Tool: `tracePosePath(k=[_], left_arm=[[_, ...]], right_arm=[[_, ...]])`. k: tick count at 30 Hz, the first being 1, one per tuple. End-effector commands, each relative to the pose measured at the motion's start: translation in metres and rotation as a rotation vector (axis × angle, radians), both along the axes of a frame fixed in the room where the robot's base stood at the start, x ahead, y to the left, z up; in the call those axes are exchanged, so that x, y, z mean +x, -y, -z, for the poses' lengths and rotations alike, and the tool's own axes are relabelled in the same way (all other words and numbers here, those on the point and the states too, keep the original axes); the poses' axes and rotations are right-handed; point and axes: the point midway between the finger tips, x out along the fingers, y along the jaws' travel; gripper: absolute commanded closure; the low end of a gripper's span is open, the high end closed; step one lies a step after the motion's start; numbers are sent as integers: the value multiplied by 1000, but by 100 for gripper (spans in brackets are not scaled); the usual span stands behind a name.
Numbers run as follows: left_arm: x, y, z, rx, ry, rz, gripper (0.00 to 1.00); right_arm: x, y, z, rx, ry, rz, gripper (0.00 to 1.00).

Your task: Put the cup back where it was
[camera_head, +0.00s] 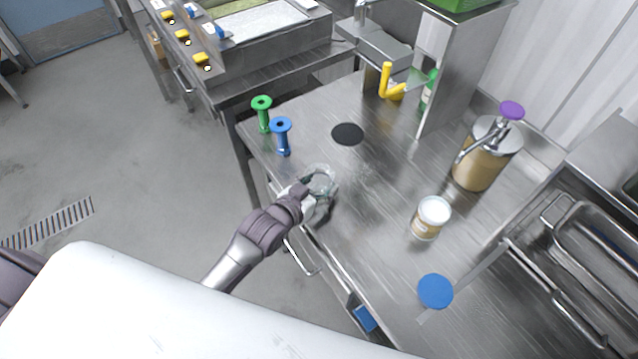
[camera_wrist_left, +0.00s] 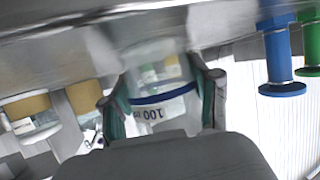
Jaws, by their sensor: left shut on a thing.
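The cup (camera_head: 322,176) is clear and see-through, and stands out little against the steel table. In the left wrist view the cup (camera_wrist_left: 160,70) shows a blue band and an upside-down "100" mark. My left gripper (camera_head: 313,197) is shut around its side, with one finger on each side in the wrist view (camera_wrist_left: 160,106). The cup is over the table's front-left edge area, in front of a black round mark (camera_head: 347,134). I cannot tell whether its base touches the table. My right gripper is not in view.
Blue (camera_head: 281,136) and green (camera_head: 262,113) spool-shaped things stand at the table's left edge. A lidded tub (camera_head: 431,218), a pump canister (camera_head: 483,160) and a blue disc (camera_head: 435,291) are to the right. The middle of the table (camera_head: 375,180) is clear.

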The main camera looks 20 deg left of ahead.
Motion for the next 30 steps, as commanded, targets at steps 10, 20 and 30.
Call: tracePosePath(k=[10, 20, 30], left_arm=[[0, 0, 0, 0, 0, 0, 14], [-16, -4, -7, 1, -2, 0, 14], [-79, -21, -34, 0, -1, 1, 14]], right_arm=[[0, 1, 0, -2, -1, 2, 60], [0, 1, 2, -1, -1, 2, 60], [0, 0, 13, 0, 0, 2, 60]])
